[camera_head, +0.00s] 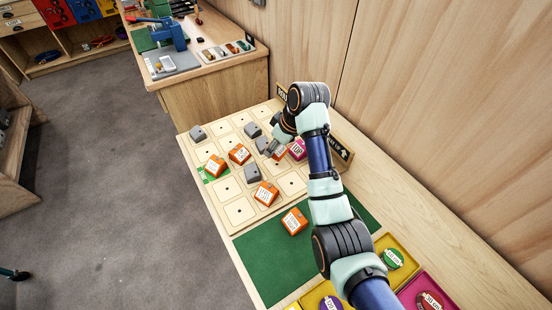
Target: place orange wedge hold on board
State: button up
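The pale wooden board (239,213) lies on the bench with a grid of square cells, each with a dark centre hole. Orange wedge holds with white labels sit on it: one at the left (215,167), one further back (239,154) and one nearer the front (266,194). Another orange wedge hold (294,221) lies on the green mat (272,262) in front of the board. My gripper (271,151) is low over the back right part of the board. An orange piece (282,155) shows beside it, partly hidden by my arm. The fingers are too small to read.
Several grey holds (252,173) and a magenta hold marked TOP (298,149) are on the board. Yellow (385,241) and magenta (427,280) trays with round labelled items stand at the front right. A wooden wall (440,110) rises behind the bench.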

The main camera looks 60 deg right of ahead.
aim_at(276, 164)
notch_tip(276, 164, down, 6)
jog(key=shift+r+b, duration=0.1)
jog(key=shift+b, duration=0.85)
jog(key=shift+r, duration=0.1)
jog(key=o, duration=1.2)
jog(key=shift+c, duration=0.2)
jog(key=p+v, duration=0.5)
jog(key=v, duration=0.7)
jog(key=shift+w, duration=0.1)
